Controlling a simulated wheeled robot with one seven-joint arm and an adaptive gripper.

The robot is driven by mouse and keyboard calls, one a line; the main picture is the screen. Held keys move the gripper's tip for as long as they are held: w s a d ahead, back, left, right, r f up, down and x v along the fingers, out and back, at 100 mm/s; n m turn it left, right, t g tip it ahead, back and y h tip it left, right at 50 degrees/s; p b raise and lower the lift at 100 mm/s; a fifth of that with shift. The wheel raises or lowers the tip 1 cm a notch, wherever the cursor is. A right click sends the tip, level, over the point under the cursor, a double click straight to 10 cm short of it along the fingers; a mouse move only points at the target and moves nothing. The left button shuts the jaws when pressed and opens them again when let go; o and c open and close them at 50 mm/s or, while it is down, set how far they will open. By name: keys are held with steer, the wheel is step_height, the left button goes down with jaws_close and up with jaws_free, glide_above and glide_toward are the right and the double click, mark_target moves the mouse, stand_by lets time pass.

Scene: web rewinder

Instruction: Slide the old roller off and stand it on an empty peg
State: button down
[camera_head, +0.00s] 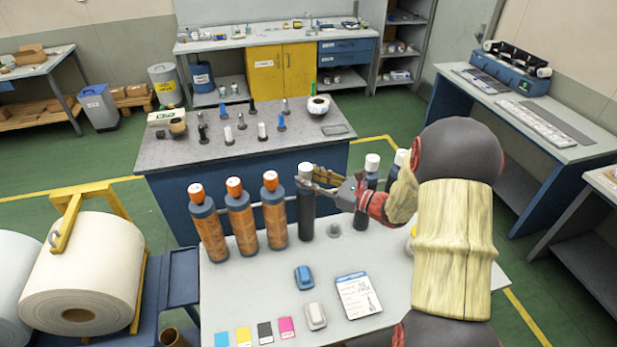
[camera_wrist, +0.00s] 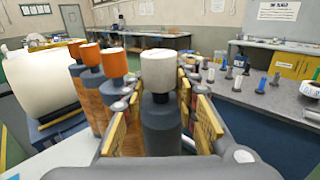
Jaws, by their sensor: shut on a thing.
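My gripper (camera_head: 318,180) is shut on a dark grey roller (camera_head: 306,212) with a white cap. The roller stands upright at the near table, right of a row of orange-capped rollers. In the wrist view the same roller (camera_wrist: 163,125) is between my two finger pads, its white cap above them. I cannot tell whether its base touches the table or sits on a peg. A short grey peg (camera_head: 334,230) is bare just to its right. Two more white-capped rollers (camera_head: 371,168) (camera_head: 400,158) are partly hidden behind my arm.
Orange-capped rollers (camera_head: 240,212) stand close on the left. The near table (camera_head: 235,290) also holds a blue block (camera_head: 304,277), a white block (camera_head: 315,316), a printed card (camera_head: 358,295) and colour swatches. Beyond is a grey bench (camera_head: 180,155) with several small pegs. A large white roll (camera_head: 85,270) stands left.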

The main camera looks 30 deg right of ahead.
steer(key=c, duration=1.4)
jaws_free()
steer(key=shift+o, duration=0.5)
steer(key=v, duration=1.2)
